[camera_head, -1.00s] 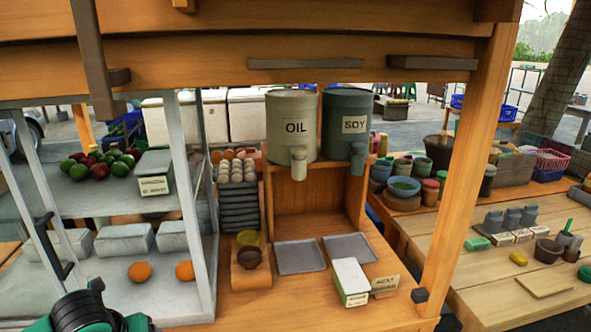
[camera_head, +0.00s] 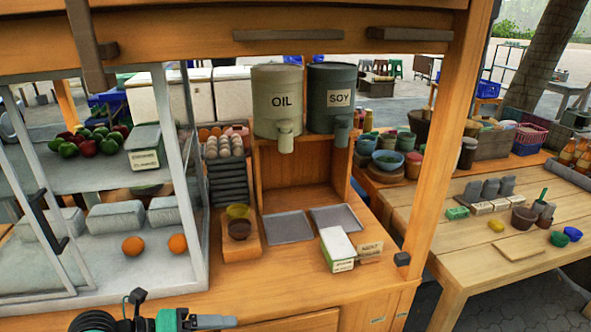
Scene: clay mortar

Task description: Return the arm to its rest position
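My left arm, black and green, shows at the bottom left edge of the head view. Its gripper (camera_head: 215,321) appears as a grey finger pointing right, low in front of the wooden stall counter (camera_head: 260,290). Only part of it is in the picture, so its opening does not show. I see nothing held in the visible part. My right gripper is not in view.
The counter carries an OIL dispenser (camera_head: 277,101), a SOY dispenser (camera_head: 331,97), two grey trays and a white box (camera_head: 337,248). A glass case (camera_head: 190,180) stands left and a wooden post (camera_head: 440,140) right. A side table (camera_head: 480,250) holds a brown clay bowl (camera_head: 524,217).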

